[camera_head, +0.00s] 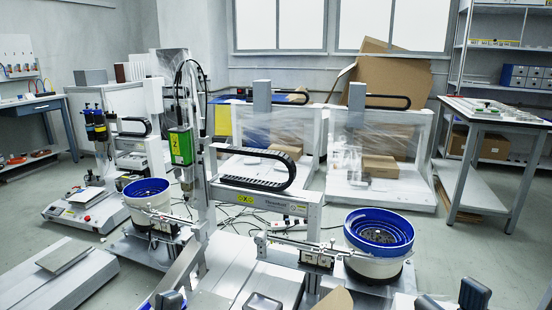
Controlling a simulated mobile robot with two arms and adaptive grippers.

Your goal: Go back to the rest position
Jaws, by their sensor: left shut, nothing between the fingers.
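Only dark parts of my own arms and grippers show along the bottom edge. My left gripper (170,300) is at the lower left, cut off by the frame, shut and empty. My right gripper (474,294) is at the lower right, also cut off. Its fingertips are not clear, so I cannot tell if it is open or shut. The gantry screwdriver station stands ahead, with a green and black screwdriver unit (181,146) on its upright.
Two blue-rimmed bowl feeders, left (147,190) and right (379,232), stand close ahead on the station. A black cable chain (262,185) runs along the gantry. A workbench (497,118) stands at the right. Grey floor (460,245) is clear at the right.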

